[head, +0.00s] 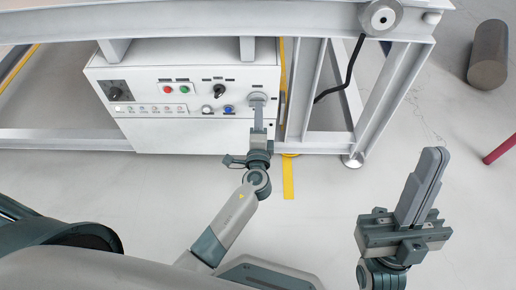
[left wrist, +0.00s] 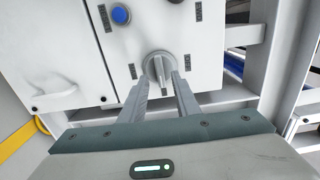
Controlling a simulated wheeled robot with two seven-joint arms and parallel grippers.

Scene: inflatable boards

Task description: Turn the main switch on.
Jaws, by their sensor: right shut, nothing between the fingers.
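The main switch (head: 258,98) is a grey rotary knob at the right end of the white control panel's front. It also shows in the left wrist view (left wrist: 158,66), with its raised handle pointing roughly toward my gripper. My left gripper (head: 258,112) is in front of it. In the left wrist view the left gripper's fingers (left wrist: 163,72) are apart, one on each side of the knob's handle; whether they touch it is unclear. My right gripper (head: 438,155) is shut and empty, held over the floor at the right, far from the panel.
The control box (head: 185,136) sits under a metal frame (head: 300,28). Its face has a red button (head: 167,90), a green button (head: 184,89), a blue button (head: 228,108) and black knobs (head: 219,90). The floor between is clear.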

